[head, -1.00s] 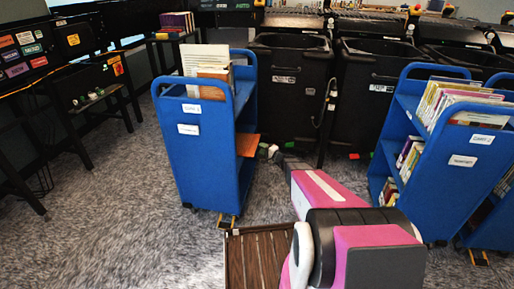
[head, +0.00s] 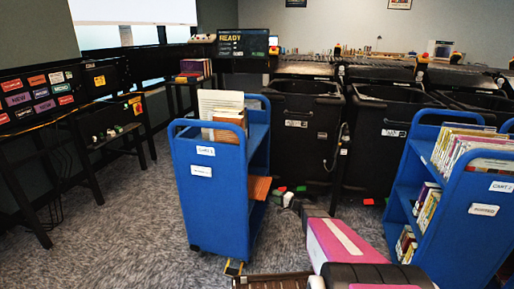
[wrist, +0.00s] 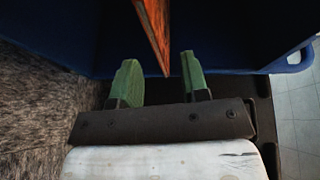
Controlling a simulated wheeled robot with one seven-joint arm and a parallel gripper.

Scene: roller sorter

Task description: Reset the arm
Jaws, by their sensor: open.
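My gripper (wrist: 160,82) shows in the wrist view with its two green fingers apart and nothing between them. Beyond the fingers is the dark blue cart, with the edge of a reddish-brown book or board (wrist: 154,32) just ahead, apart from the fingertips. In the head view my pink and black arm reaches forward from the bottom toward the right side of the left blue cart (head: 210,190). The gripper at the arm's far end is small there, beside that cart, and its fingers cannot be made out.
The left cart holds upright books (head: 222,108) on top and an orange-brown item (head: 259,187) on a lower shelf. Another blue cart (head: 450,220) with books stands at the right. Black bins (head: 300,130) line the back. Carpet (head: 120,235) is clear at the left.

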